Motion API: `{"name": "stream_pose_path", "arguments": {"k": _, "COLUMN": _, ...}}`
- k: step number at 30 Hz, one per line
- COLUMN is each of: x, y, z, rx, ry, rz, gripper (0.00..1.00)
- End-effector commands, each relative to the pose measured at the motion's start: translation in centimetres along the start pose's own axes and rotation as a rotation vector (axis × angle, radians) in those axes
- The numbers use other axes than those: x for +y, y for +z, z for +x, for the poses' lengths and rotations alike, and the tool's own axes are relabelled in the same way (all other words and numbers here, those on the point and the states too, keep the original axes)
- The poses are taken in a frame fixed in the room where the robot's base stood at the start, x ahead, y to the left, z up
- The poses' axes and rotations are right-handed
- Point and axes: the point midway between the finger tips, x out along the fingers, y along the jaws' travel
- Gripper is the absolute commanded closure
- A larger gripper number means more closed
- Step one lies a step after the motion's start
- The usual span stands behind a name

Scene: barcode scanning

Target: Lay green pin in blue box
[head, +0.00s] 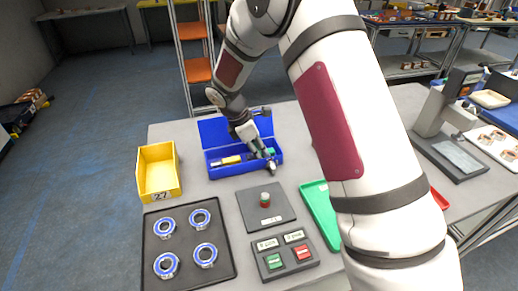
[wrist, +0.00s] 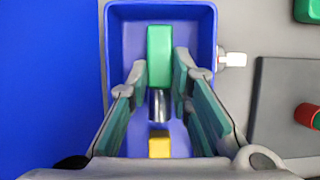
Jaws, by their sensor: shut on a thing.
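The blue box (head: 222,171) stands on the grey table with its lid up. In the wrist view the box (wrist: 122,35) lies under my gripper (wrist: 160,72). The green pin (wrist: 160,52) shows as a green block between my fingers, which are shut on it; a silver part (wrist: 159,104) shows below it in the picture. The pin is over or inside the box; I cannot tell if it touches the floor. In the head view my gripper (head: 265,158) is at the box's right part, partly covering the pin. A yellow piece (head: 231,160) lies in the box's left part.
A dark plate (head: 250,212) with a red and green piece (head: 265,199) is in front of the box. A yellow bin (head: 158,188) stands left, a black tray (head: 185,246) with several rings front left. A green tray (head: 318,213) and button panel (head: 284,254) are near the front.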

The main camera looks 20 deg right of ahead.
Motion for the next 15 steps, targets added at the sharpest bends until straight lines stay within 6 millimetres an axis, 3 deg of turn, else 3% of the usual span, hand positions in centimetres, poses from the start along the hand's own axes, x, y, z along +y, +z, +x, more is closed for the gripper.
{"name": "stream_pose_path", "arguments": {"k": 2, "x": 0.03, "y": -0.1, "z": 0.24, "rx": 0.0, "ry": 0.0, "rz": 0.0, "gripper": 1.0}}
{"name": "stream_pose_path", "arguments": {"k": 3, "x": 0.01, "y": -0.07, "z": 0.19, "rx": 0.0, "ry": 0.0, "rz": 0.0, "gripper": 0.72}}
{"name": "stream_pose_path", "arguments": {"k": 15, "x": -0.03, "y": 0.16, "z": -0.4, "rx": 0.0, "ry": 0.001, "rz": 0.001, "gripper": 0.72}}
